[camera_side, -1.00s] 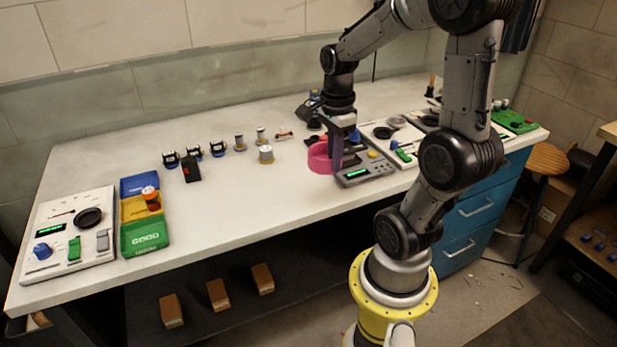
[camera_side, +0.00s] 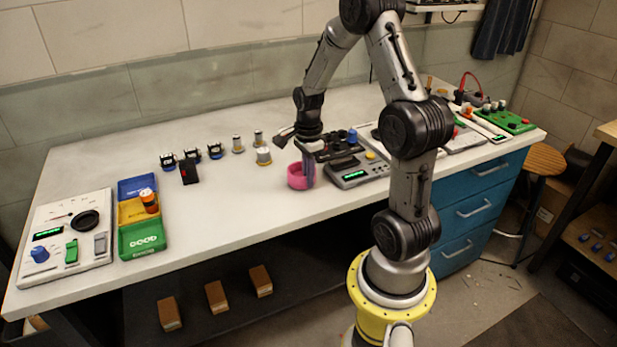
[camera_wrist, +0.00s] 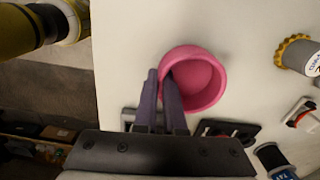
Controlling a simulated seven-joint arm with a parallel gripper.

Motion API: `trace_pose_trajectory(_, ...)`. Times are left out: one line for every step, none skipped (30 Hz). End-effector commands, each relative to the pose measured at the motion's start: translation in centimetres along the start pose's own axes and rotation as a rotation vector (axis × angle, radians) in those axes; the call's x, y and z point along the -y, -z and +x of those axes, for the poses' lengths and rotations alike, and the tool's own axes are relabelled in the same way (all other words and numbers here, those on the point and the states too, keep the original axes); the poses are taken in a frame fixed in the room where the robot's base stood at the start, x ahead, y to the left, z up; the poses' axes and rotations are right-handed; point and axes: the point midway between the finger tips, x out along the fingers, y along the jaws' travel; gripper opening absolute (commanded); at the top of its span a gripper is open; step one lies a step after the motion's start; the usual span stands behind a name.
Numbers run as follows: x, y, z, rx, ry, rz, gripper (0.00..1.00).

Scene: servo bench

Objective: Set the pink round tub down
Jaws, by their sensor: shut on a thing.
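The pink round tub (camera_side: 295,180) is at the bench's front middle, left of a grey device with a green display. My gripper (camera_side: 309,180) points down at its right side. In the wrist view the tub (camera_wrist: 205,78) is seen from above, open and empty. My gripper's two purple fingers (camera_wrist: 162,78) are shut on its left wall, one finger inside the rim and one outside. The tub looks level and low over the white bench top. I cannot tell whether its base touches the bench.
The grey device (camera_side: 358,172) stands close on the right. Metal cylinders (camera_side: 263,156) and a black-and-red block (camera_side: 189,172) stand behind and left. Blue, yellow and green trays (camera_side: 143,238) are farther left. The bench (camera_side: 235,215) is clear left of the tub, and its front edge is near.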

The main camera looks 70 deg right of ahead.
Motion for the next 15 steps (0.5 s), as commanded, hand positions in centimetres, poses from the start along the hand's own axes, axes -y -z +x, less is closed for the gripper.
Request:
trace_pose_trajectory(0.01, 0.0, 0.24, 0.0, 0.0, 0.0, 0.0)
trace_pose_trajectory(0.02, 0.0, 0.29, 0.0, 0.001, 0.0, 0.0)
trace_pose_trajectory(0.02, 0.0, 0.29, 0.0, 0.001, 0.0, 0.0)
trace_pose_trajectory(0.02, 0.0, 0.28, 0.0, 0.001, 0.0, 0.0)
trace_pose_trajectory(0.02, 0.0, 0.26, 0.0, 0.002, 0.0, 0.0)
trace_pose_trajectory(0.02, 0.0, 0.26, 0.0, 0.001, 0.0, 0.0)
trace_pose_trajectory(0.02, 0.0, 0.25, 0.0, 0.001, 0.0, 0.0)
trace_pose_trajectory(0.01, 0.0, 0.25, 0.0, 0.001, 0.0, 0.0)
trace_pose_trajectory(0.0, 0.0, 0.29, 0.0, 0.001, 0.0, 0.0)
trace_pose_trajectory(0.0, 0.0, 0.35, 0.0, 0.001, 0.0, 0.0)
trace_pose_trajectory(-0.01, 0.0, 0.44, 0.0, 0.0, 0.0, 0.0)
trace_pose_trajectory(-0.03, 0.0, 0.57, 0.0, 0.0, 0.0, 0.0)
trace_pose_trajectory(-0.04, 0.0, 0.62, 0.0, -0.001, 0.0, 0.09)
trace_pose_trajectory(-0.03, 0.0, 0.59, 0.0, -0.001, 0.0, 0.14)
trace_pose_trajectory(-0.03, 0.0, 0.58, 0.0, -0.001, 0.0, 0.22)
